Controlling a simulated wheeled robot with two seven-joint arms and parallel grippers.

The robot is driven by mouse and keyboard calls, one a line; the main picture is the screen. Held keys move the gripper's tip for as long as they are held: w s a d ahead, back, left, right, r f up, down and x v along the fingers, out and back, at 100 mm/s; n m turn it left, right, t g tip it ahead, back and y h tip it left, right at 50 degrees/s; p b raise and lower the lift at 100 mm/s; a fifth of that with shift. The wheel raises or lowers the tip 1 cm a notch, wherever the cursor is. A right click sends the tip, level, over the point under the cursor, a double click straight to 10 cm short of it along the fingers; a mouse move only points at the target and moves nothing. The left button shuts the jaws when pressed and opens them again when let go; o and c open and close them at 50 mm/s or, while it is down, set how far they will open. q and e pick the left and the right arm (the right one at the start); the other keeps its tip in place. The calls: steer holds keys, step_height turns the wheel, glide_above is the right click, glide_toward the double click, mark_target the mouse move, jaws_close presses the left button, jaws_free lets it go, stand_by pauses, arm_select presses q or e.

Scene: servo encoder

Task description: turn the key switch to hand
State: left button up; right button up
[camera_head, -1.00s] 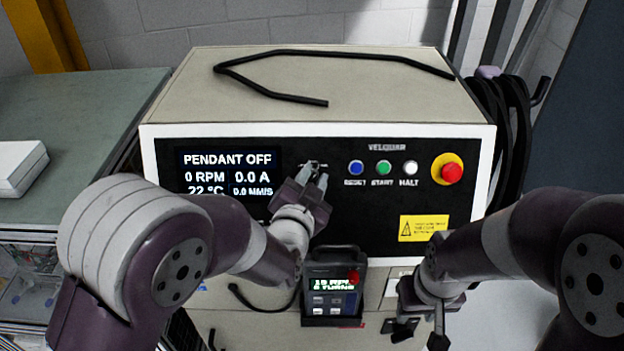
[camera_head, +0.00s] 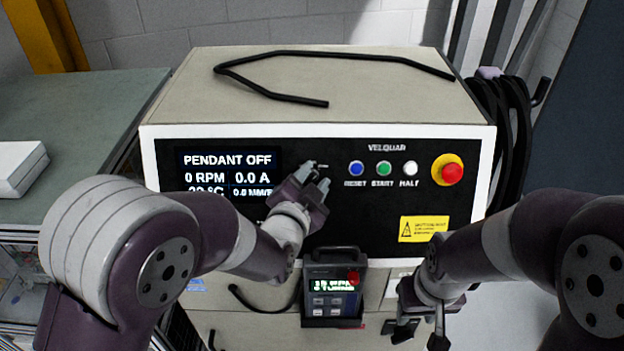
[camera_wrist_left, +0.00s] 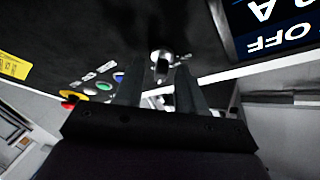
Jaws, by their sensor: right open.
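The key switch (camera_head: 320,166) is a small metal part on the black front panel, between the display and the coloured buttons. It is partly hidden by my left gripper in the head view. My left gripper (camera_head: 314,178) is at the panel just in front of it, fingers apart. In the left wrist view the key switch (camera_wrist_left: 161,62) shows in the gap between the two fingertips (camera_wrist_left: 159,68); I cannot tell whether they touch it. Its position marks are not readable. My right gripper (camera_head: 420,335) is open and empty, low at the right of the pendant.
The display (camera_head: 229,173) reads PENDANT OFF. Blue, green and white buttons (camera_head: 384,168) and a red stop button (camera_head: 452,172) are right of the switch. A handheld pendant (camera_head: 333,290) stands below. A bent black rod (camera_head: 270,93) lies on the cabinet top (camera_head: 330,75).

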arm_select(q)
steer(key=shift+s+a, duration=0.1)
steer(key=shift+s, duration=0.2)
steer(key=b+v, duration=0.1)
steer(key=v, duration=1.1)
